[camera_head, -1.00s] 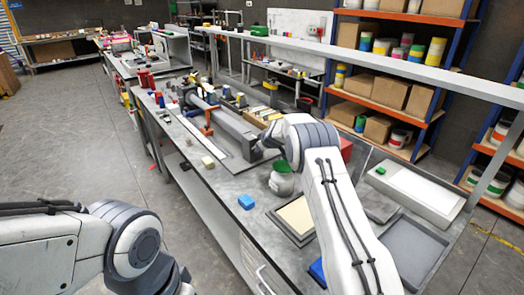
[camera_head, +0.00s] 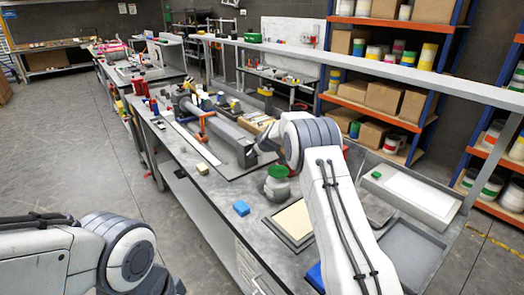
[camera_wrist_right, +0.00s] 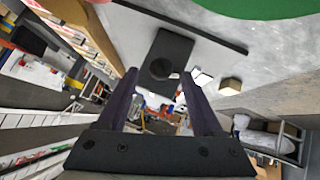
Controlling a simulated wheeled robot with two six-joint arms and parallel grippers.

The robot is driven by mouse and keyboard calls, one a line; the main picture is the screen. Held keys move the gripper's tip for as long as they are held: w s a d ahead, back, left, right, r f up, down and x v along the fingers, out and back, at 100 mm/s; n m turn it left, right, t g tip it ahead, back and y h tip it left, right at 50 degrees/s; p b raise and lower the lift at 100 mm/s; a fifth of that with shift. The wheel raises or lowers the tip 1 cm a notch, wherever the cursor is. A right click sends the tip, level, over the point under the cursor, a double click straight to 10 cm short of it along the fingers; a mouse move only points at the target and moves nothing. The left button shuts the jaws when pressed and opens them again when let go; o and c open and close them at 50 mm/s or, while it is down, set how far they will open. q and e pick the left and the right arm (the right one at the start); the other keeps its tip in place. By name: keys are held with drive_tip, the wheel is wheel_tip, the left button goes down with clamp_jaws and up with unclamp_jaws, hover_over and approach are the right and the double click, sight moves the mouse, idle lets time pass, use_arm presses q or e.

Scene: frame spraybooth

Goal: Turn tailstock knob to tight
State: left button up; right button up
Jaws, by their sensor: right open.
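The long grey beam fixture (camera_head: 215,127) lies along the bench, with a dark end block (camera_head: 246,153), apparently the tailstock, at its near end. In the right wrist view, a dark block (camera_wrist_right: 163,52) with a round dark feature, perhaps the knob (camera_wrist_right: 168,67), shows beyond and between my fingertips. I cannot tell whether that feature is tight or loose. My right gripper (camera_wrist_right: 163,80) is open, its two dark fingers apart with nothing clearly held.
A green-lidded jar (camera_head: 278,180) stands close to my right arm. A cream block (camera_head: 202,168) and a blue block (camera_head: 241,208) lie on the bench. A framed cream panel (camera_head: 297,222) and a grey tray (camera_head: 411,250) sit at the near right. Shelves stand behind.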

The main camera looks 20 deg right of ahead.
drive_tip(key=b+v, duration=0.3)
drive_tip(key=v, duration=0.5)
drive_tip(key=shift+r, duration=0.1)
